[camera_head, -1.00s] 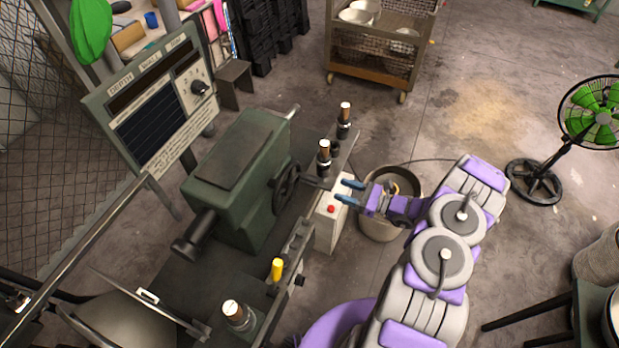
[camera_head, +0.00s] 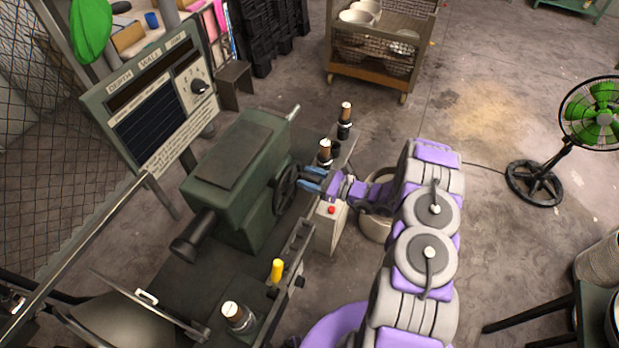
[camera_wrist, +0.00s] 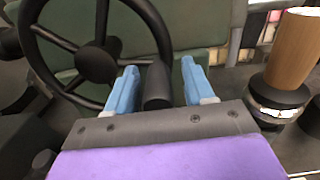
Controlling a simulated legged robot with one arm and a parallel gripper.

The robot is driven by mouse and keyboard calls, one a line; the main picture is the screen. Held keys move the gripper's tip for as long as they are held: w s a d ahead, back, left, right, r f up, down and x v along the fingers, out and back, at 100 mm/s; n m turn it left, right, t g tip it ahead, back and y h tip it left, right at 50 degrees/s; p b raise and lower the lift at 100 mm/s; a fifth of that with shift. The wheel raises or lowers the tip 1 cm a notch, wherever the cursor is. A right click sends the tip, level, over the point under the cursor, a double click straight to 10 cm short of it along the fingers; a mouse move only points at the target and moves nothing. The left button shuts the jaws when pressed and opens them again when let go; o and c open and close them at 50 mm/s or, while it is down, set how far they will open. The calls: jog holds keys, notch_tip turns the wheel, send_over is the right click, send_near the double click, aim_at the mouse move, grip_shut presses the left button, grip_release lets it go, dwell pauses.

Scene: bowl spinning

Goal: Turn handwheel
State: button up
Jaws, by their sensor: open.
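The black handwheel (camera_head: 286,190) is mounted upright on the side of the green machine housing (camera_head: 241,165). In the wrist view the handwheel (camera_wrist: 97,64) shows its spokes and hub at the upper left. Its dark handle knob (camera_wrist: 157,84) points toward me and sits between my two blue fingers. My gripper (camera_head: 312,181) is open, and in the wrist view my gripper (camera_wrist: 157,84) has one finger on each side of the knob, with the left finger overlapping the rim. Whether either finger touches the knob I cannot tell.
Wooden-topped levers (camera_head: 325,150) stand just behind my gripper, and one wooden handle (camera_wrist: 293,45) is close on the right in the wrist view. A white box with a red button (camera_head: 331,222) is below my gripper. A bucket (camera_head: 374,227) stands beside it. A yellow-topped lever (camera_head: 277,270) is nearer.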

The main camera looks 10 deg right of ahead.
grip_shut()
dwell(0.4)
